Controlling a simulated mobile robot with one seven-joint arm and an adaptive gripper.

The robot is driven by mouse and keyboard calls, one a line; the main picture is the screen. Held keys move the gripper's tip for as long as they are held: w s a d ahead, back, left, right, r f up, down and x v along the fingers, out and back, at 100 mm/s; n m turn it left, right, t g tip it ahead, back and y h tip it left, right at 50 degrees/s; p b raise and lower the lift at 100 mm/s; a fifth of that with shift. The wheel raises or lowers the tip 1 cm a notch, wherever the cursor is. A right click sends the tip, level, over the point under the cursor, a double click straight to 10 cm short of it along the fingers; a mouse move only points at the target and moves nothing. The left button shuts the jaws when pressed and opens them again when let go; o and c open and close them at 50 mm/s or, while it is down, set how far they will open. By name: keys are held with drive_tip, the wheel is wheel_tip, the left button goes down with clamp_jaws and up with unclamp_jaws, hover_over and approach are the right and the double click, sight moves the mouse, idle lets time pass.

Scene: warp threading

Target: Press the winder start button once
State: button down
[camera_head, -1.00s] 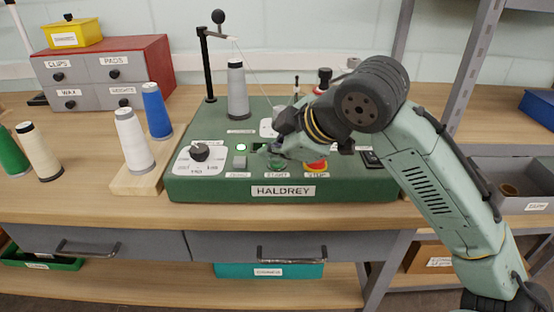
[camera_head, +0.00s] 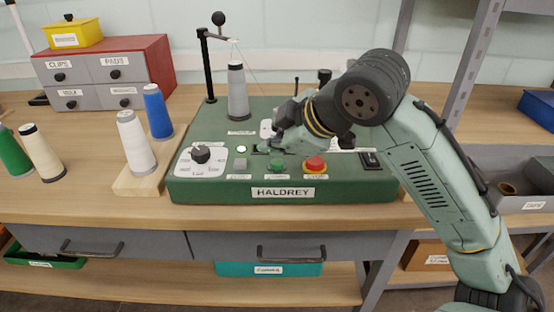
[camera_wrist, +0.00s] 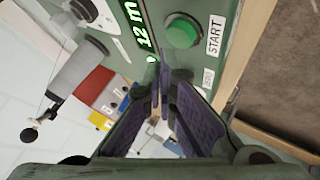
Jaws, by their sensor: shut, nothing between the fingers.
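The green start button (camera_head: 277,164) sits on the front of the green HALDREY winder (camera_head: 330,196), left of the red stop button (camera_head: 315,164). In the wrist view the round start button (camera_wrist: 182,31) stands next to its START label (camera_wrist: 214,36). My gripper (camera_head: 268,147) is shut and empty above the panel, just behind the start button in the head view. In the wrist view my fingertips (camera_wrist: 164,58) are below and left of the button, apart from it. I cannot tell their exact height above the panel.
A lit display (camera_wrist: 140,28) reads "12 m". A small lamp (camera_head: 241,149) glows pale green near a dial (camera_head: 200,154). A grey cone (camera_head: 238,92) stands on the winder under the thread guide (camera_head: 218,18). White (camera_head: 137,145) and blue (camera_head: 157,110) cones stand at left.

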sight(274, 164)
drive_tip(key=shift+r+p, duration=2.1)
drive_tip(key=shift+r, duration=0.5)
drive_tip(key=shift+f, duration=0.1)
